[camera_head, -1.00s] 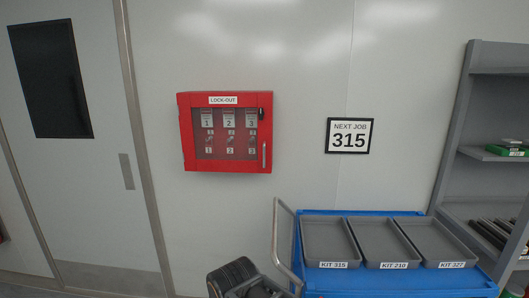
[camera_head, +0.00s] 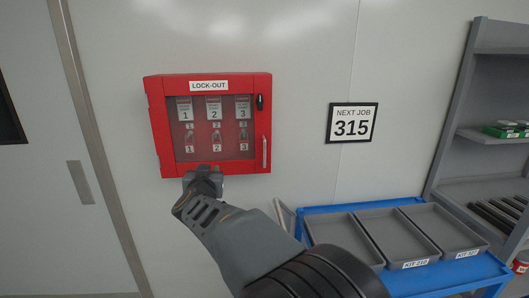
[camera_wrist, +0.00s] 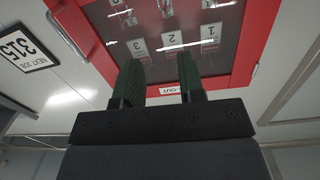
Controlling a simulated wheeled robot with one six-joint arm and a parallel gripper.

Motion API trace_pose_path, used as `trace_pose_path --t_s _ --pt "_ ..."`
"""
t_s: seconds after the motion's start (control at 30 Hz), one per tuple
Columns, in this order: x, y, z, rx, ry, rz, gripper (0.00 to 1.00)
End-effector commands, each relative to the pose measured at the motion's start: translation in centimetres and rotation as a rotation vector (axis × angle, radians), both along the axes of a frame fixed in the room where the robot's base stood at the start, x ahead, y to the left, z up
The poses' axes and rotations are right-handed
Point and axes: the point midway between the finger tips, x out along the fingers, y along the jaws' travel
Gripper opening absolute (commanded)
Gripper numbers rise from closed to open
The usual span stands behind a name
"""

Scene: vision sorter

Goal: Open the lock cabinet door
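The red lock-out cabinet (camera_head: 158,130) hangs on the wall with its door shut; it also shows in the wrist view (camera_wrist: 92,48). Behind its clear window are three numbered tags with padlocks. The door's vertical handle (camera_head: 265,152) is at the lower right, below a black latch (camera_head: 260,102). My gripper (camera_head: 205,172) is in front of the cabinet's bottom edge, left of the handle and not touching it. In the wrist view its two fingers (camera_wrist: 159,80) stand apart with nothing between them, pointing at the window.
A sign reading NEXT JOB 315 (camera_head: 352,123) hangs right of the cabinet. A blue cart (camera_head: 318,209) with grey trays stands below it. A grey shelf (camera_head: 452,118) is at the right and a door with a handle (camera_head: 80,183) at the left. The wall between cabinet and sign is clear.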

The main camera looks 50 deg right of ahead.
Motion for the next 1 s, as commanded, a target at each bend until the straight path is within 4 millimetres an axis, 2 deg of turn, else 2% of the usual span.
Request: trace_pose_path --t_s 0.03,0.13,0.3,0.4,0.57,1.0 --pt "-0.6 -2.1 0.2 -0.019 -0.01 -0.111 0.36" --pt "-2.4 -5.1 0.5 -0.051 -0.011 -0.3 0.36" --pt "-4.6 -7.8 0.4 -0.071 0.016 -0.501 0.36" --pt "-5.1 -8.9 0.4 -0.075 0.024 -0.554 0.36" --pt "-4.8 -11.3 0.4 -0.077 0.029 -0.573 0.36" --pt "-2.5 -19.0 0.4 -0.076 0.028 -0.567 0.36"
